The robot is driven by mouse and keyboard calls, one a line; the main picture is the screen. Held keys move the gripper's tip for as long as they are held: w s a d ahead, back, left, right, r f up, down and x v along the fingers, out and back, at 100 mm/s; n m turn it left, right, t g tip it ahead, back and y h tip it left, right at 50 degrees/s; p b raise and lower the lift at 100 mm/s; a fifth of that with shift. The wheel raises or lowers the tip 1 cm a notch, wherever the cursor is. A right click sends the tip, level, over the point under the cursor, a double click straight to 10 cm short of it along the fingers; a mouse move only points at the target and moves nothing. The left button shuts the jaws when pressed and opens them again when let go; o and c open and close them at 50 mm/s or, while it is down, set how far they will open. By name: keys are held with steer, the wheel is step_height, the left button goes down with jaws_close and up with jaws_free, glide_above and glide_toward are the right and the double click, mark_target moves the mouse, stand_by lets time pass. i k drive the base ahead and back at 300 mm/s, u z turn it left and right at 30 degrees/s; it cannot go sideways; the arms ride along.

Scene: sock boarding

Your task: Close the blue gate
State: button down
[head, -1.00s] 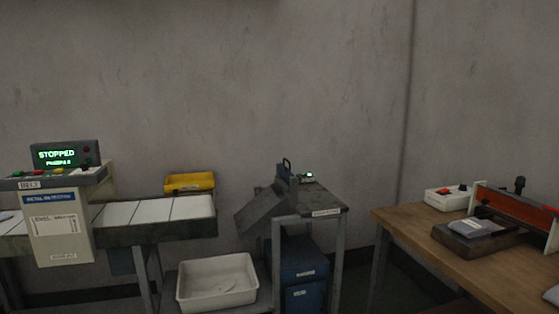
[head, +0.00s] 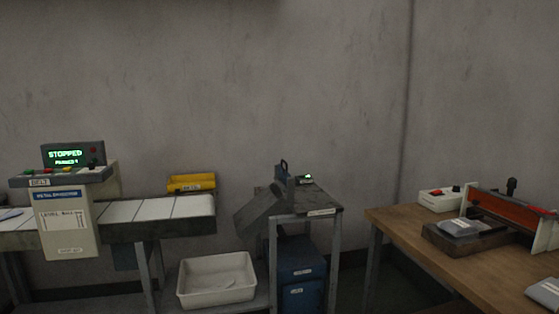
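The blue gate (head: 283,172) is a small dark blue piece with a loop handle on top. It stands at the upper end of a grey metal chute (head: 262,209) on a small metal stand (head: 318,211). From this distance I cannot tell whether the gate is open or shut. My gripper is not in view.
A conveyor with a metal detector (head: 65,215) reading STOPPED is at the left, with a yellow bin (head: 191,183) behind it. A white tub (head: 216,281) and a blue cabinet (head: 300,272) sit low. A wooden table (head: 410,228) with a sealer (head: 505,212) is at the right.

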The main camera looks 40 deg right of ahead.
mark_target(284, 174)
steer(key=z, duration=0.1)
steer(key=i, duration=0.9)
steer(key=u, duration=0.05)
